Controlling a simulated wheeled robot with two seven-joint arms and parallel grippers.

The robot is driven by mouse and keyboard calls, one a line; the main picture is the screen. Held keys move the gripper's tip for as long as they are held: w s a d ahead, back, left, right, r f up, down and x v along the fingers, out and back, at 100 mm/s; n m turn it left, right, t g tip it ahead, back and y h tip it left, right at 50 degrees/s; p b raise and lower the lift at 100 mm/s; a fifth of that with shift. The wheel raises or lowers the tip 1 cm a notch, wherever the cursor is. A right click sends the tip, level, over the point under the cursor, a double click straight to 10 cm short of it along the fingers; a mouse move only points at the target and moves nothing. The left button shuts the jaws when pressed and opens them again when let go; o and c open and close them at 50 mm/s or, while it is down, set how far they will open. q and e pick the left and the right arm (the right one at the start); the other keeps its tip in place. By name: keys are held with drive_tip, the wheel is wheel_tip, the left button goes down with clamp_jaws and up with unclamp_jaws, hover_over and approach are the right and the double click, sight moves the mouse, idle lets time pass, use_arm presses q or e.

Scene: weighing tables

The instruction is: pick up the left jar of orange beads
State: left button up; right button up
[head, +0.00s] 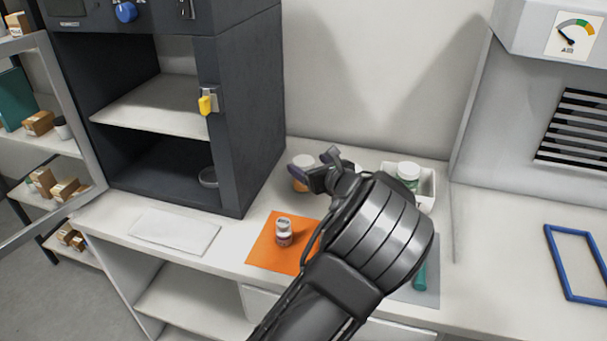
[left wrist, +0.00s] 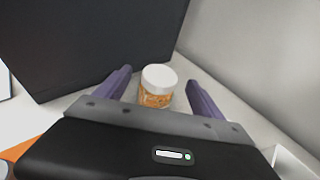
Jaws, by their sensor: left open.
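The jar of orange beads (head: 300,184) has a white lid and stands on the table at the back, beside the dark cabinet. My left gripper (head: 318,166) partly hides it in the head view. In the left wrist view the jar (left wrist: 156,98) stands upright between the two spread purple-grey fingers of my left gripper (left wrist: 158,80), with a gap on each side. The gripper is open and holds nothing. A second jar of orange beads is not visible in these frames. My right gripper is not in view.
A white-lidded jar with green contents (head: 408,174) stands in a white bin (head: 428,190) at right. The open dark cabinet (head: 250,120) rises close on the left. A blue frame (head: 575,262) lies far right.

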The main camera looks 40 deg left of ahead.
sight(304, 161)
use_arm(q)
drive_tip(key=x, duration=0.4)
drive_tip(key=shift+a+f, duration=0.15)
drive_tip(key=shift+f, duration=0.05)
idle(0.3)
clamp_jaws()
idle(0.7)
drive_tip(key=shift+r, duration=0.15)
wheel_tip(304, 161, up, 10)
drive_tip(key=shift+f+p, duration=0.1)
drive_tip(key=shift+p, duration=0.4)
idle(0.4)
